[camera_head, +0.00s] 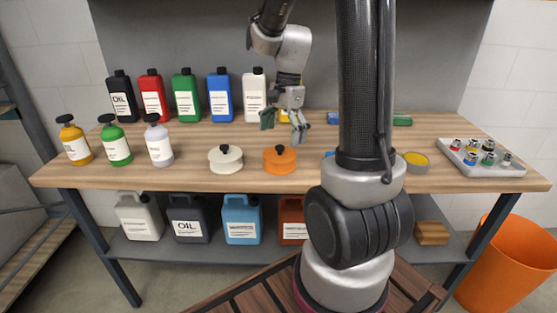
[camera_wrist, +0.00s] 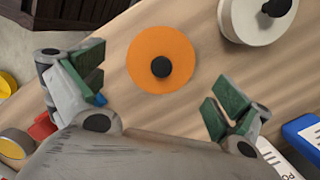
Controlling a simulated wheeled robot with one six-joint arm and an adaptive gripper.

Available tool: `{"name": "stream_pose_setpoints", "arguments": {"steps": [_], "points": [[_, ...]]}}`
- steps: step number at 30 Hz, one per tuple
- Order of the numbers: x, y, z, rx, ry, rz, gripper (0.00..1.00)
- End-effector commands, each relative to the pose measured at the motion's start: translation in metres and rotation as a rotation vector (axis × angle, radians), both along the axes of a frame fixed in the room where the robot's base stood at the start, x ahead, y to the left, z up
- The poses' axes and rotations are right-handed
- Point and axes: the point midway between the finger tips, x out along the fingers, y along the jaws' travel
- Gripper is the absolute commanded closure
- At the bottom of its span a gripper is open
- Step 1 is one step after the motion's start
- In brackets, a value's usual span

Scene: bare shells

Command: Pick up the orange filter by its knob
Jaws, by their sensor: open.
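The orange filter (camera_head: 280,162) is a flat round disc with a black knob on its middle, lying on the wooden workbench (camera_head: 190,180). In the wrist view the orange filter (camera_wrist: 146,74) lies ahead of the fingers, with its black knob (camera_wrist: 161,67) facing the camera. My gripper (camera_head: 284,121) hangs above the bench, a little behind and above the filter. In the wrist view my gripper (camera_wrist: 158,92) is open, its green-padded fingers wide apart with nothing between them. It does not touch the filter.
A cream filter (camera_head: 226,159) with a black knob lies left of the orange one. Pump bottles (camera_head: 117,145) stand at the left, and a row of jugs (camera_head: 186,95) at the back. A grey tray (camera_head: 515,171) holds small parts at the right. Bench space before the filters is clear.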

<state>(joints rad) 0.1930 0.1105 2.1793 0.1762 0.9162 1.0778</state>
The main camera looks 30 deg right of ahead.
Motion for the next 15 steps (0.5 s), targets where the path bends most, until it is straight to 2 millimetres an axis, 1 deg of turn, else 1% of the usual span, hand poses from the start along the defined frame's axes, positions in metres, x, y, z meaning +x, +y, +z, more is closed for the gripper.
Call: {"name": "stream_pose_setpoints", "arguments": {"steps": [9, 12, 15], "points": [[0.002, 0.005, -0.047, 0.000, 0.004, 0.004, 0.00], [0.002, 0.006, -0.055, 0.000, 0.001, 0.003, 0.00], [0.002, 0.006, -0.058, -0.001, 0.000, 0.002, 0.00]]}}
